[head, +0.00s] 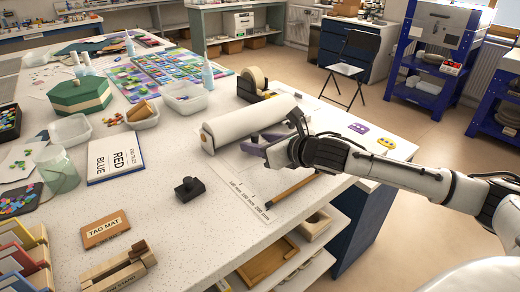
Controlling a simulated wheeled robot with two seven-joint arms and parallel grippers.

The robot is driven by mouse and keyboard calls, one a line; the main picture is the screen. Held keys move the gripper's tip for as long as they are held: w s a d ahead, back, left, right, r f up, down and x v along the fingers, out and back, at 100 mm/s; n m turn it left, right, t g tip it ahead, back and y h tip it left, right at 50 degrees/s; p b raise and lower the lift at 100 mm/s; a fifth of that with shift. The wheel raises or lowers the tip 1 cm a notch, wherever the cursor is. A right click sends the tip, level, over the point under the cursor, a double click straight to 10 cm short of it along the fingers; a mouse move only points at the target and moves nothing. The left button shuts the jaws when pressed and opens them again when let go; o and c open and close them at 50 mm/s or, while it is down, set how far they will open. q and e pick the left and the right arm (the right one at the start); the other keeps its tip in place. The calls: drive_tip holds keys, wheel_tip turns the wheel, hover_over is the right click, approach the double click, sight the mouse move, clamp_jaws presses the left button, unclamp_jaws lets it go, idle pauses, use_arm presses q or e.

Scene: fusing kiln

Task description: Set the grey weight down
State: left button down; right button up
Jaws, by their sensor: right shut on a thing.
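My right gripper (268,144) reaches in from the right, over the paper beside the white roll. It is shut on a small purple-grey thing, which looks like the grey weight (252,148). The fingers hide part of it, and I cannot tell whether its underside touches the paper. A dark block with a knob (189,189), like another weight, stands on the worktop left of the paper. My left gripper is not in view.
The white paper roll (248,122) lies behind the gripper, and a brown rod (291,191) lies near the table edge. A tape dispenser (256,84) stands behind the roll. The worktop around the dark block is clear.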

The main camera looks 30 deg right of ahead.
drive_tip(key=shift+f, duration=0.7)
drive_tip(key=shift+f, duration=0.1)
drive_tip(key=o, duration=1.3)
drive_tip(key=shift+f, duration=0.1)
